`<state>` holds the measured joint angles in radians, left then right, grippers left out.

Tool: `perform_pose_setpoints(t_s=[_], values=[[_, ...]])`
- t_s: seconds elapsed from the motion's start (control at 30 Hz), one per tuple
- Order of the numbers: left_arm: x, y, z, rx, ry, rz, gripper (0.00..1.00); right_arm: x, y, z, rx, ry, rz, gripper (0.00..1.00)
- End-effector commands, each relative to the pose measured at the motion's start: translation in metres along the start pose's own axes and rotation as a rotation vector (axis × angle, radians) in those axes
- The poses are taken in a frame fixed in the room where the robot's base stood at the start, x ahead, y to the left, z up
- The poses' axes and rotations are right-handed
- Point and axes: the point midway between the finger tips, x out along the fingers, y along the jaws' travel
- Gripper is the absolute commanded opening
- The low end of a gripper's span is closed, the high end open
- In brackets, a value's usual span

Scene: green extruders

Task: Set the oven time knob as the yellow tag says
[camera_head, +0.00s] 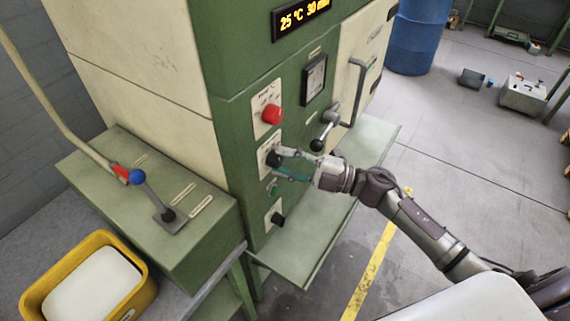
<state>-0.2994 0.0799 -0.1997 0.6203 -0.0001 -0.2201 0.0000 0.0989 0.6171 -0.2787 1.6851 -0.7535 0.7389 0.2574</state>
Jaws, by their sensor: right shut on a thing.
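The green and cream oven stands in the middle, with a display (303,17) that reads 25 °C and 30 min in yellow. On its green front panel, a black knob (272,158) sits on a white plate below the red button. My right gripper (279,164) reaches in from the right and is shut on this knob, partly hiding it and its plate. A second black knob (278,218) sits lower on the panel, free. The plate markings are too small to read, so I cannot tell which knob is for time. I see no yellow tag. My left gripper is out of view.
A red button (272,114), a green button (272,190) and a dial gauge (314,80) are on the panel. The door handle (355,92) juts out at right. A lever (155,203) and a yellow bin (32,299) are at left. A blue barrel (417,38) stands behind.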

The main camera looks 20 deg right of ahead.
Motion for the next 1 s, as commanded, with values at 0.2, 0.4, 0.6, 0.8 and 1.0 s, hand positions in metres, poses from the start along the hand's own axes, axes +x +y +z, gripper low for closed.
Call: perform_pose_setpoints(t_s=[0.2, 0.4, 0.6, 0.8, 1.0], values=[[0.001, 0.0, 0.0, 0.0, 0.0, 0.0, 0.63, 0.0, 0.002, 0.0, -0.194, 0.001, -0.083, 0.03], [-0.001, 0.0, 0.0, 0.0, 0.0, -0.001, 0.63, 0.0, 0.004, -0.001, -0.37, 0.002, -0.156, 0.03], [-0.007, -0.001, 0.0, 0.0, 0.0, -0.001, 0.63, 0.001, 0.007, -0.002, -0.54, 0.001, -0.225, 0.03], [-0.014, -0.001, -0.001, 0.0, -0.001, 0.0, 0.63, 0.001, 0.008, -0.003, -0.685, 0.002, -0.287, 0.03], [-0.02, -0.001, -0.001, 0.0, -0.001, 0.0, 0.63, 0.001, 0.008, -0.004, -0.791, 0.001, -0.33, 0.03]])
